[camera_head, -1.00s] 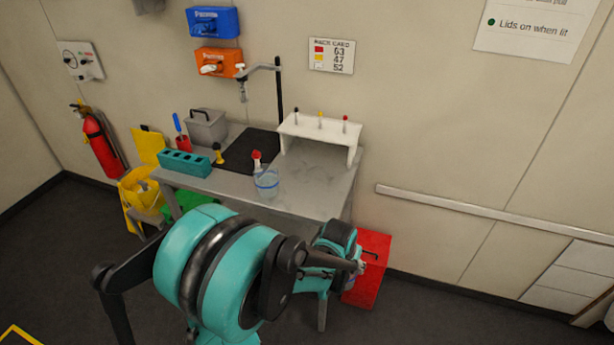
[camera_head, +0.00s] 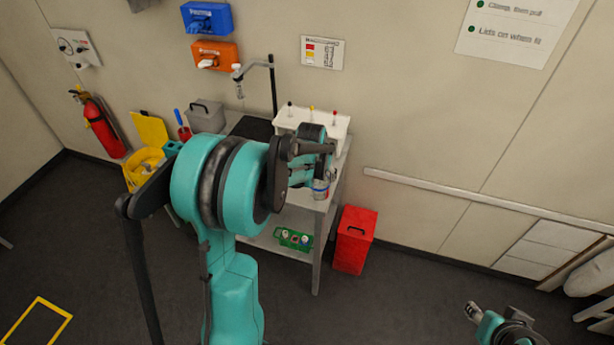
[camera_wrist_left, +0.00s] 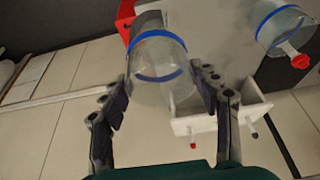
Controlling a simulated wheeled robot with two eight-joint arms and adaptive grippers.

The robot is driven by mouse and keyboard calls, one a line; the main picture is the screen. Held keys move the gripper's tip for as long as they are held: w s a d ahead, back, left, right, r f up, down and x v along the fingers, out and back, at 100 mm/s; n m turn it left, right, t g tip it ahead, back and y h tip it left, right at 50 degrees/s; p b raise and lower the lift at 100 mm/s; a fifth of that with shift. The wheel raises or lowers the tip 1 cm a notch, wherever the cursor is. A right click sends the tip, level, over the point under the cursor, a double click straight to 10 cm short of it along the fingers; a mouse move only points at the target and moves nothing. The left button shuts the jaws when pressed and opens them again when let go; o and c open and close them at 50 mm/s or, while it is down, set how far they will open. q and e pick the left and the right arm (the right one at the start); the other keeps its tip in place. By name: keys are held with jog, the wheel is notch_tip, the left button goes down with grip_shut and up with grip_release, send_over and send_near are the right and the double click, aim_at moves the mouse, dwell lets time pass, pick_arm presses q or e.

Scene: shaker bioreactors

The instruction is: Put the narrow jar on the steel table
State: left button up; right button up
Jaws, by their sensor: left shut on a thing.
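A clear narrow jar with a blue band (camera_wrist_left: 158,62) is between the fingers of my left gripper (camera_wrist_left: 163,98) in the left wrist view, and the gripper is shut on it. In the head view the jar (camera_head: 320,189) shows below my left gripper (camera_head: 326,172), at the right end of the steel table (camera_head: 318,212). I cannot tell whether its base touches the top. A second clear blue-banded jar (camera_wrist_left: 284,30) with a red-capped item stands on the table in the wrist view; my arm hides it in the head view. My right gripper (camera_head: 473,311) is at the lower right, its jaws unclear.
A white rack (camera_head: 318,122) with several coloured knobs stands at the table's back. A green tray (camera_head: 293,238) lies on the lower shelf. A red bin (camera_head: 354,240) stands right of the table. The floor in front is clear.

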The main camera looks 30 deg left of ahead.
pick_arm(q)
jog(key=shift+w+a+f+b, duration=0.15)
jog(key=shift+w+a+f, duration=0.65)
jog(key=shift+f, duration=0.55)
jog(key=shift+w+a+f+b, duration=0.2)
jog(key=shift+w+a+f, duration=0.4)
jog(key=shift+a+f, duration=0.6)
jog(key=shift+w+a+f+b, duration=0.15)
jog(key=shift+w+a+f, duration=0.55)
jog(key=shift+f, duration=0.85)
jog(key=shift+s+f, duration=0.1)
jog(key=o, duration=1.6)
